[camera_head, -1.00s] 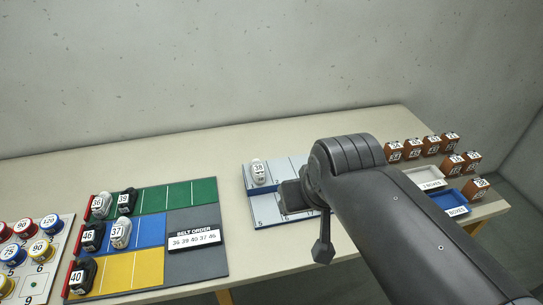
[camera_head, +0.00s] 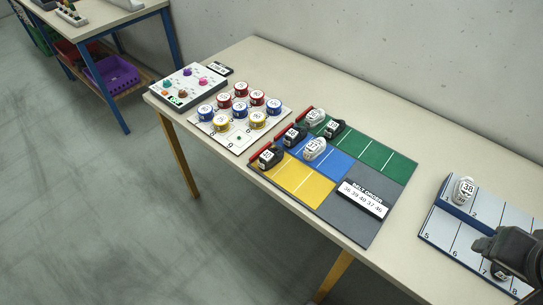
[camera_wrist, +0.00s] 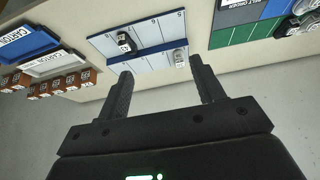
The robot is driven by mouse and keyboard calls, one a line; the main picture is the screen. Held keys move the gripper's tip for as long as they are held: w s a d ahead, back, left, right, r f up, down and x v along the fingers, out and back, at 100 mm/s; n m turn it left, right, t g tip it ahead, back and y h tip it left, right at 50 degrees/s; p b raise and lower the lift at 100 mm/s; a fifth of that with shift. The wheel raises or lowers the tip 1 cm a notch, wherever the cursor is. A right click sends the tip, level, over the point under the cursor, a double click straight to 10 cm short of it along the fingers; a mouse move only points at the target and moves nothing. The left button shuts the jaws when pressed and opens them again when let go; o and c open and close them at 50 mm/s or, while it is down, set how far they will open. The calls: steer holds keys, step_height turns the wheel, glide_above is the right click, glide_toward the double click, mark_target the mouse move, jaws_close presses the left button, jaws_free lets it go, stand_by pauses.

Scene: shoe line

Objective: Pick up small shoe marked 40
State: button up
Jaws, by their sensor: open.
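The small shoe marked 40 (camera_head: 269,158) is black with a white label. It stands at the left end of the yellow lane on the colored board (camera_head: 375,228) in the head view. Its number is hard to read now but showed clearly in the earlier frame. My gripper (camera_wrist: 162,78) is open and empty in the wrist view, its two fingers wide apart. It points toward the blue-white numbered rack, well away from the shoe marked 40. In the head view only part of my arm shows at the right edge.
Other black and white shoes stand on the green and blue lanes, close to the 40 shoe. The rack (camera_head: 434,238) holds a white shoe marked 38 (camera_head: 463,189) and a dark shoe (camera_wrist: 125,43). Colored round tins (camera_head: 240,109) stand left of the lanes.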

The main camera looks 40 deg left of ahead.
steer(key=shift+c, duration=0.3)
steer(key=shift+c, duration=0.8)
